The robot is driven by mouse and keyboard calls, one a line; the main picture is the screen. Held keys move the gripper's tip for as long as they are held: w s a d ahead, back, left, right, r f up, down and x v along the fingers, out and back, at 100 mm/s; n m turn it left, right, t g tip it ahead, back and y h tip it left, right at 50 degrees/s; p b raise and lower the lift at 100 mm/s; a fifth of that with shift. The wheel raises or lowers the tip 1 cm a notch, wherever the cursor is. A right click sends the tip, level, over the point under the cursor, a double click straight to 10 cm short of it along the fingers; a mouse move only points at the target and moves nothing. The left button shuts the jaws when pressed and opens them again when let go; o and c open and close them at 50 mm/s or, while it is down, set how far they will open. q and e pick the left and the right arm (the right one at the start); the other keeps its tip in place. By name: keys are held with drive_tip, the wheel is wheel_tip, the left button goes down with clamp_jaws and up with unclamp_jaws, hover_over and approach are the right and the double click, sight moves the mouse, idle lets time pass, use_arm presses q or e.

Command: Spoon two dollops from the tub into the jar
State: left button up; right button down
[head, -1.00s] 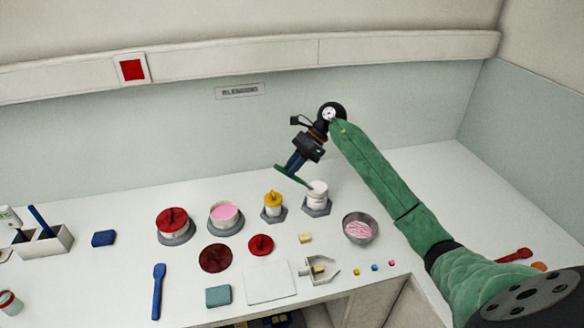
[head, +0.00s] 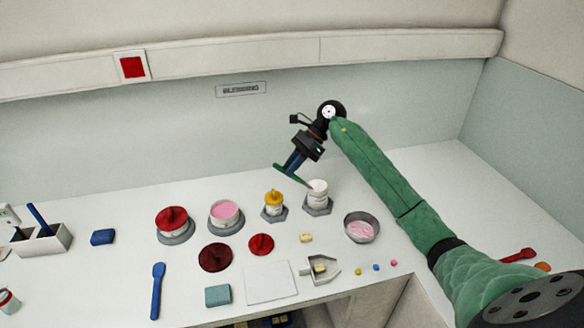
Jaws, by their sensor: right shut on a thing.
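My right gripper (head: 293,164) is shut on a green spoon (head: 283,172), above the back of the counter. The spoon slants down to the right, and its tip is at the mouth of a white jar (head: 318,197). I cannot tell whether the tip is inside the jar or touching its rim. The jar stands upright on a grey hexagonal base. An open tub (head: 225,222) of pink cream (head: 224,211) stands on a round grey base to the left. My left gripper is out of view.
A yellow-topped pot (head: 274,200) stands between tub and jar. A red-lidded tub (head: 172,222) is further left. A grey bowl (head: 375,237) with pink contents is right of the jar. Red lids (head: 261,244), a white board (head: 270,285) and a blue spatula (head: 157,290) lie in front.

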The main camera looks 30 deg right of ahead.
idle(0.5)
drive_tip(key=shift+r+b, duration=0.35)
drive_tip(key=shift+r, duration=2.65)
